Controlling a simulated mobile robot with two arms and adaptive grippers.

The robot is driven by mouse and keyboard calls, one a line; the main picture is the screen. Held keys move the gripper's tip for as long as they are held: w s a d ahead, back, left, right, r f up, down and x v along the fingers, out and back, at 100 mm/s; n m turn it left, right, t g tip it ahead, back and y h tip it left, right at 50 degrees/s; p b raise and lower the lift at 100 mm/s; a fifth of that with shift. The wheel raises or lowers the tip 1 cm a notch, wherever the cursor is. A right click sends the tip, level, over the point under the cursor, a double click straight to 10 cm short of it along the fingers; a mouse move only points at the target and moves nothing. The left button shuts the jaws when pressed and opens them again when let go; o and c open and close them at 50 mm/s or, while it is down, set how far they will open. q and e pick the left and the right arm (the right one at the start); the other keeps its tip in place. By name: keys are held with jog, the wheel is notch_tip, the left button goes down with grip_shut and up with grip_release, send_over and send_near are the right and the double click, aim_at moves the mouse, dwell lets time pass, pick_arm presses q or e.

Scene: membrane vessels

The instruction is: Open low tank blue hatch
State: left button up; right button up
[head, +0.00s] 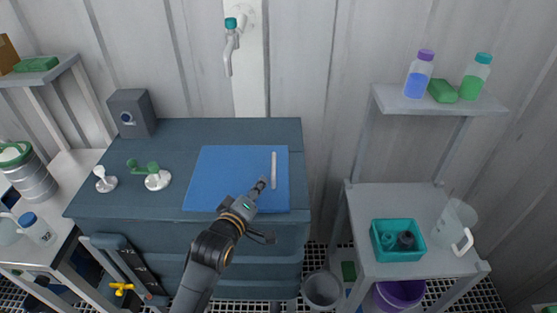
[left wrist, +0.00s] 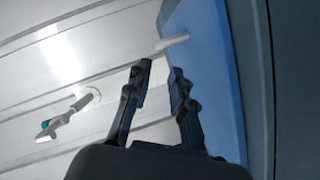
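The low tank (head: 140,205) is a dark blue-grey box with a flat top. A blue square hatch (head: 225,170) lies closed and flat on its top, and the left wrist view shows it edge-on (left wrist: 220,80). A slim white handle (head: 274,170) stands on the hatch's right part; it also shows beyond the fingertips in the left wrist view (left wrist: 173,42). My left gripper (head: 266,210) is at the hatch's front right, just in front of the handle. Its fingers (left wrist: 160,72) are apart with nothing between them. My right gripper is not in view.
Green and white valves (head: 150,175) and a grey box (head: 131,113) stand on the tank's left. A white tap (head: 231,45) hangs on the wall behind. A side table (head: 405,200) with a teal tray (head: 398,254) stands right, below a shelf (head: 440,104) with bottles.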

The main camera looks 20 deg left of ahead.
pick_arm(q)
jog(key=p, duration=0.1)
send_near(274, 163)
jog(key=x, duration=0.3)
jog(key=shift+f, duration=0.15)
jog(key=p+x, duration=0.1)
jog(key=x, duration=0.4)
jog(key=shift+w+f, duration=0.2)
jog(key=shift+w, duration=0.05)
jog(key=shift+x, duration=0.75)
jog(key=shift+f, duration=0.1)
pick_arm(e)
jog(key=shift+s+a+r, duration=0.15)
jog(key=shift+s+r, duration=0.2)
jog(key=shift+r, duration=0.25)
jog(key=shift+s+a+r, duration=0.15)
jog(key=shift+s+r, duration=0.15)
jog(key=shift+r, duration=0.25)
pick_arm(q)
grip_shut()
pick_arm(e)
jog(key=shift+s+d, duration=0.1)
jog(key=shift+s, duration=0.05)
